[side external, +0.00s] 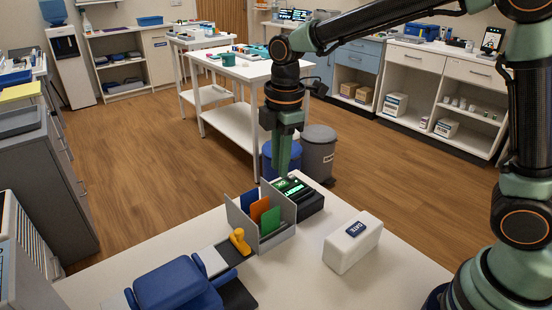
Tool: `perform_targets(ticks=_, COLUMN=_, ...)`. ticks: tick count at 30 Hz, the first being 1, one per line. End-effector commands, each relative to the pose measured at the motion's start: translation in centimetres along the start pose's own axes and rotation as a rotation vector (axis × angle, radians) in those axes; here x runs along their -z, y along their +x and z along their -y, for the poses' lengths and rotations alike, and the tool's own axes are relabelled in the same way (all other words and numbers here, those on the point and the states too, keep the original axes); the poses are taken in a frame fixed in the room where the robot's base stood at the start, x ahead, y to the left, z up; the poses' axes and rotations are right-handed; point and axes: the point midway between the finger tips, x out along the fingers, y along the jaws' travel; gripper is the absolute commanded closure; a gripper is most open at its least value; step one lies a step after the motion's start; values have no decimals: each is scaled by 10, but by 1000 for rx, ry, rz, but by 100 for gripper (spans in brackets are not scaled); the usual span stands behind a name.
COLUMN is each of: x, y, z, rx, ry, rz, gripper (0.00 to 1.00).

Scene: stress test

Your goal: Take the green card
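The green card (270,222) stands upright in a grey card holder (276,239) on the white table. An orange card (258,209) and a blue card (249,200) stand behind it, in the same holder. My gripper (283,171) points down, above and behind the holder in the picture, near the black device. It appears apart from the green card. Its fingertips are small and seen edge-on, so I cannot tell whether it is open or shut. The lower part of the green card is hidden by the holder's front wall.
A black device with a lit green display (297,192) stands close behind the holder. A white labelled box (353,242) stands to the right. A yellow-orange knob (240,242) and a blue padded object (172,284) are at the left. The table's front right is clear.

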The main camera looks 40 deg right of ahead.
Motion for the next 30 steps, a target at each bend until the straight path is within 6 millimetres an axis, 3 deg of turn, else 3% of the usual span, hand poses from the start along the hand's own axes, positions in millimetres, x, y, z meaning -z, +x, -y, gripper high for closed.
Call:
perform_targets(ticks=7, x=18, y=23, z=-6, rx=52, ry=-175, rz=19, gripper=78)
perform_targets(ticks=14, x=18, y=39, z=-4, rx=56, ry=-182, rz=21, gripper=78)
perform_targets(ticks=30, x=16, y=108, z=-1, rx=55, ry=-179, rz=20, gripper=78)
